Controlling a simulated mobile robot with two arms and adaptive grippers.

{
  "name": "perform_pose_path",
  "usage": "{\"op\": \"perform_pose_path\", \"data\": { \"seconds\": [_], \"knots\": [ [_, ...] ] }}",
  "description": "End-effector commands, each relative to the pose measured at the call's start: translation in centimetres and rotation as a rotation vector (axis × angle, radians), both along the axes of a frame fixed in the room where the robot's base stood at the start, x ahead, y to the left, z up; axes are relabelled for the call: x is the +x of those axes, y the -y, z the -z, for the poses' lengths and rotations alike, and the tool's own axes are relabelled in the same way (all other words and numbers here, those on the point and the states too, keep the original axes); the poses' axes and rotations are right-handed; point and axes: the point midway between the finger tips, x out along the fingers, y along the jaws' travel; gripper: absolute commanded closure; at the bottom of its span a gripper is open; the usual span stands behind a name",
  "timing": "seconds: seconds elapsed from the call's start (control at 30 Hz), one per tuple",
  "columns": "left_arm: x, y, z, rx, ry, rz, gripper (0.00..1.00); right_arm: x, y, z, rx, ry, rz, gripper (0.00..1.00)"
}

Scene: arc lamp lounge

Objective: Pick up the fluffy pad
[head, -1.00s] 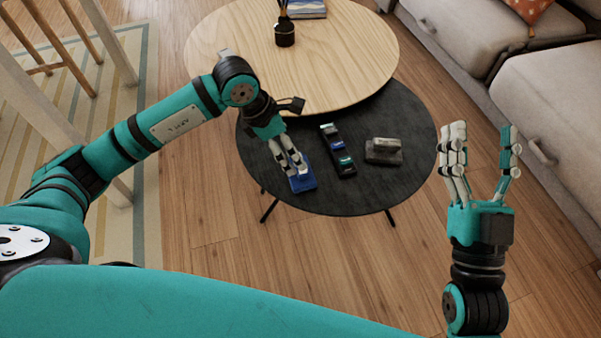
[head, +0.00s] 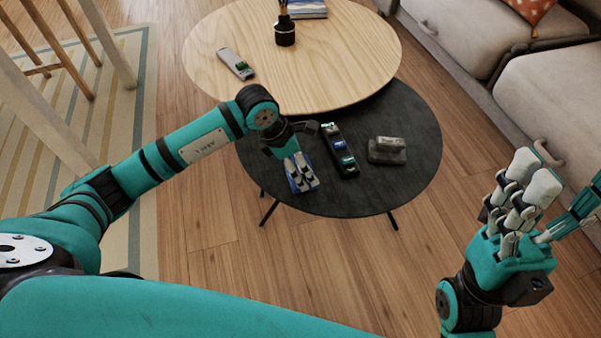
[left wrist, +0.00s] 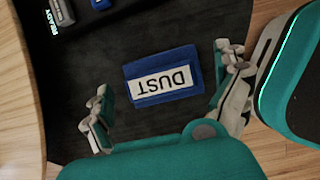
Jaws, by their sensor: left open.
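A blue rectangular piece with a white label reading DUST (left wrist: 163,84) lies flat on the round black table (head: 385,195). It is the likeliest fluffy pad, but no fluffy texture can be made out. My left gripper (head: 302,182) is over this piece in the head view and hides much of it. In the left wrist view the left gripper (left wrist: 160,75) is open, with fingers apart on either side of the piece and nothing between them held. My right gripper (head: 548,205) is open and empty, away from the table at the right.
A long black tray (head: 351,169) with several small labelled items lies right of my left gripper. A grey block (head: 387,150) stands farther right. The higher wooden table (head: 330,60) holds a grey handheld device (head: 236,63) and a dark vase (head: 285,32). A sofa (head: 552,95) borders the right.

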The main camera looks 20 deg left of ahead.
Motion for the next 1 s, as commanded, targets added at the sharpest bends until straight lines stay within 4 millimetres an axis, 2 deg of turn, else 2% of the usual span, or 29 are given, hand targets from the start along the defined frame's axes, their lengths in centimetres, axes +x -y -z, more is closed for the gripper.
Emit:
{"op": "perform_pose_path", "data": {
  "seconds": [0.07, 0.3, 0.77, 0.8, 1.0],
  "knots": [
    [0.13, 0.21, 0.52, -0.001, 0.001, 0.000, 0.01, -0.42, 0.10, 0.17, 0.008, 0.023, -0.002, 0.39],
    [0.15, 0.23, 0.51, 0.000, 0.001, 0.000, 0.01, -0.54, 0.12, 0.06, 0.010, 0.028, -0.002, 0.39],
    [0.16, 0.21, 0.51, 0.000, 0.001, 0.000, 0.60, -0.51, 0.10, 0.07, 0.008, 0.027, -0.002, 0.39],
    [0.17, 0.20, 0.49, -0.001, 0.002, 0.000, 0.62, -0.51, 0.10, 0.07, 0.008, 0.027, -0.002, 0.39],
    [0.18, 0.20, 0.45, 0.000, 0.001, 0.000, 0.63, -0.50, 0.11, 0.05, 0.009, 0.027, -0.002, 0.39]
  ]
}}
